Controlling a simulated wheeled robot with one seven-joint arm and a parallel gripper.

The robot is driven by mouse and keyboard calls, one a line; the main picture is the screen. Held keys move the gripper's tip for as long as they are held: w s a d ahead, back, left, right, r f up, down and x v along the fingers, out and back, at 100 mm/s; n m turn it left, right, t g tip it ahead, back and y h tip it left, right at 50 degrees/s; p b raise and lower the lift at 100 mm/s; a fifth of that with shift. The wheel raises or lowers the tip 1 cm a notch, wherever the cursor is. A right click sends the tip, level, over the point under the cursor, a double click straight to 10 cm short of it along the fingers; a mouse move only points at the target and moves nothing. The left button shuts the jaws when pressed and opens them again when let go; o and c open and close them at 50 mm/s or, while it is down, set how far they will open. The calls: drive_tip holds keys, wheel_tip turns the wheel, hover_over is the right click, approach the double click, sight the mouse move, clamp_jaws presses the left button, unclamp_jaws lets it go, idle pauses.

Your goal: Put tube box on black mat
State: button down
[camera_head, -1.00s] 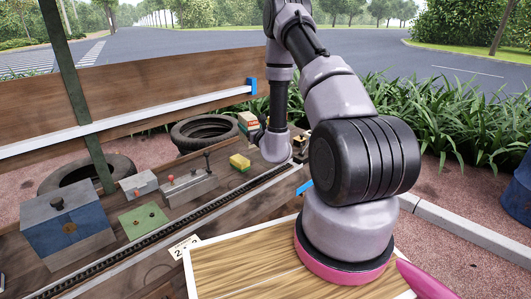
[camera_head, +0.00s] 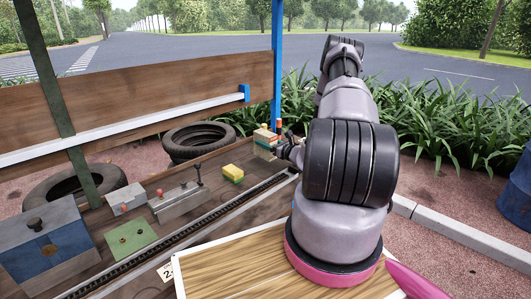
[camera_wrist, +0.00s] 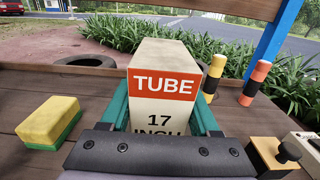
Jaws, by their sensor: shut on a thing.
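The tube box (camera_wrist: 164,88) is a pale upright box with an orange-red "TUBE" label and "17" below it. It stands between the teal fingers of my gripper (camera_wrist: 164,115), which are shut on its sides. Its lower part is hidden, so I cannot tell whether it touches the bench. In the head view the tube box (camera_head: 263,134) is small, at the far end of the bench, with my gripper (camera_head: 272,146) at it. I cannot make out a black mat in either view.
A yellow-green sponge (camera_wrist: 50,122) lies left of the box. Two striped posts (camera_wrist: 213,77) stand close on its right, with a black-knobbed box (camera_wrist: 280,155) nearer. A blue post (camera_wrist: 273,42) rises behind. The bench (camera_head: 212,190) carries a green plate (camera_head: 132,238) and a blue box (camera_head: 48,245).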

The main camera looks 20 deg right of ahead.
sight(265, 150)
drive_tip(key=shift+f, duration=2)
drive_tip(key=shift+f, duration=0.15)
drive_tip(key=shift+c, duration=0.6)
unclamp_jaws()
